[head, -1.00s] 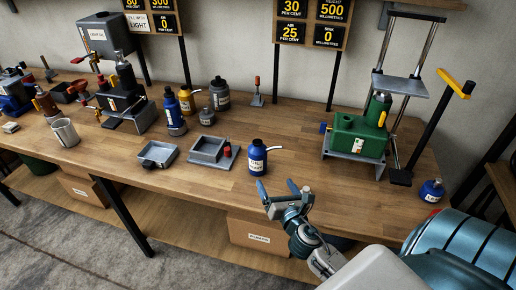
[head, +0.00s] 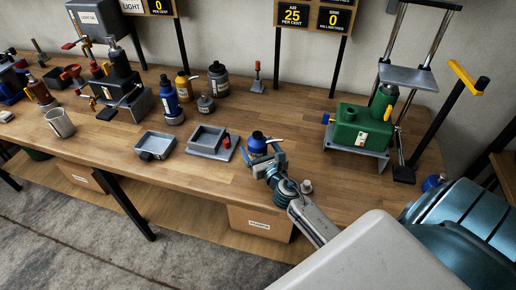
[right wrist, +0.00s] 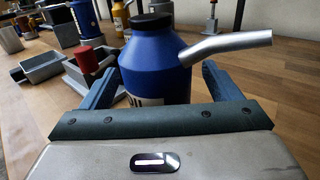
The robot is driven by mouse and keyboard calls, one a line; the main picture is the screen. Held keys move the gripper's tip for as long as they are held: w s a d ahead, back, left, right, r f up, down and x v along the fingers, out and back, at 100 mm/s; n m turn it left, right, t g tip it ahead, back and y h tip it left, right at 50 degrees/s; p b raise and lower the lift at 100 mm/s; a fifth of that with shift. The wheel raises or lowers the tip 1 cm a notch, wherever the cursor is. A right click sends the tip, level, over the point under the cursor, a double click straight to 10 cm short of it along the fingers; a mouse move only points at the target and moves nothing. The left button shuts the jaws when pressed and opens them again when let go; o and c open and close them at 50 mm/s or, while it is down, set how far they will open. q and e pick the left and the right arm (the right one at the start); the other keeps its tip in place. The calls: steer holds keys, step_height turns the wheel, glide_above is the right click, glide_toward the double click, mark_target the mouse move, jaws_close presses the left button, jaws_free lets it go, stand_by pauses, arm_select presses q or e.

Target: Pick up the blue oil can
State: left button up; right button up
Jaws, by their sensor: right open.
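The blue oil can (head: 257,143) stands upright near the front edge of the workbench. It has a black cap, a pale label and a silver spout pointing right. My right gripper (head: 265,158) is open around it, and hides its lower part in the head view. In the right wrist view the can (right wrist: 153,62) stands between the two blue fingers of the gripper (right wrist: 160,88), one on each side. The spout passes above the right finger. I cannot tell whether the fingers touch the can. My left gripper is not in view.
A grey square tray (head: 206,140) on a plate with a red knob (head: 226,141) stands just left of the can. A shallow grey tray (head: 155,146) is further left. A green pump (head: 360,132) stands to the right. Bare wood (head: 300,140) lies between.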

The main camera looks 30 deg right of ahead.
mark_target(255, 136)
steer(key=shift+w+r, duration=0.15)
steer(key=shift+w, duration=0.55)
steer(key=shift+w+d, duration=0.15)
steer(key=shift+w, duration=0.5)
steer(key=shift+s, duration=0.1)
steer(key=c, duration=1.5)
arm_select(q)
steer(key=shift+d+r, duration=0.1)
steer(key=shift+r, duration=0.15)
arm_select(e)
steer(key=shift+o, duration=0.2)
